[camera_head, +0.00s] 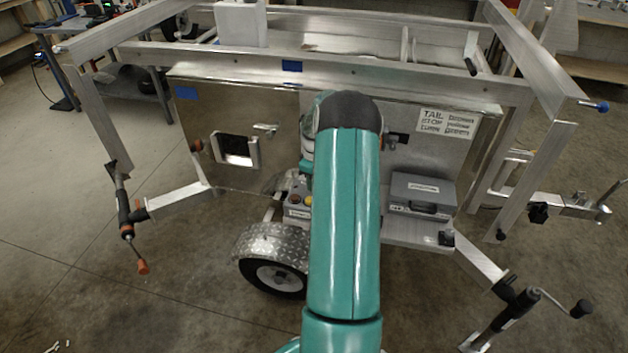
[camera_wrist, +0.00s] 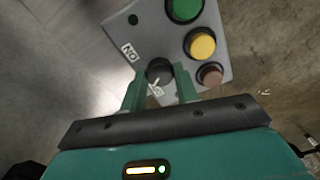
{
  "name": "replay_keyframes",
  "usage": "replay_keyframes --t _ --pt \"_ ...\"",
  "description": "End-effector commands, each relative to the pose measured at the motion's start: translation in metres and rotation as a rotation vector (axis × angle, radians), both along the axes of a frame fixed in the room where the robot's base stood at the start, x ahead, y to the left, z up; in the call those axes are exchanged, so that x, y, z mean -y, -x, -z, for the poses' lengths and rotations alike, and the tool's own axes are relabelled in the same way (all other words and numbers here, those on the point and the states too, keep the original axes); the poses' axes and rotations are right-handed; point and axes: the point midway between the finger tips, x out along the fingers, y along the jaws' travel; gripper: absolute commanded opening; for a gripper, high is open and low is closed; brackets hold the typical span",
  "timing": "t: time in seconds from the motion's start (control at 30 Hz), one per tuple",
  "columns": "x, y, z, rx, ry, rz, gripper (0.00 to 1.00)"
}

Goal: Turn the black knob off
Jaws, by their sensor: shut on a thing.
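The black knob (camera_wrist: 159,69) sits on a grey control box (camera_wrist: 215,68) in the wrist view. My gripper (camera_wrist: 159,82) has its two green fingers on either side of the knob, shut on it. A white label (camera_wrist: 130,51) reading "ON", seen upside down, is beside the knob, and another small white marking lies between the fingers, partly hidden. The box also shows in the head view (camera_head: 298,212), low on the trailer, partly behind my arm. My arm hides the knob and gripper there.
In the head view, a wheel with a metal fender (camera_head: 268,245) is below the box, and a grey case (camera_head: 420,193) stands on a shelf at right.

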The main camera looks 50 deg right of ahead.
Motion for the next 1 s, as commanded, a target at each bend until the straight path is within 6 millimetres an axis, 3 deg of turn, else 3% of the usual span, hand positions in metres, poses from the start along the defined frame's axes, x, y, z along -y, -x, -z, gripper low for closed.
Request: replay_keyframes --t 0.4,1.0 --pt "0.0004 -0.0003 -0.0007 0.0 0.001 -0.242 0.07" --pt "0.0004 -0.0003 -0.0007 0.0 0.001 -0.288 0.07"
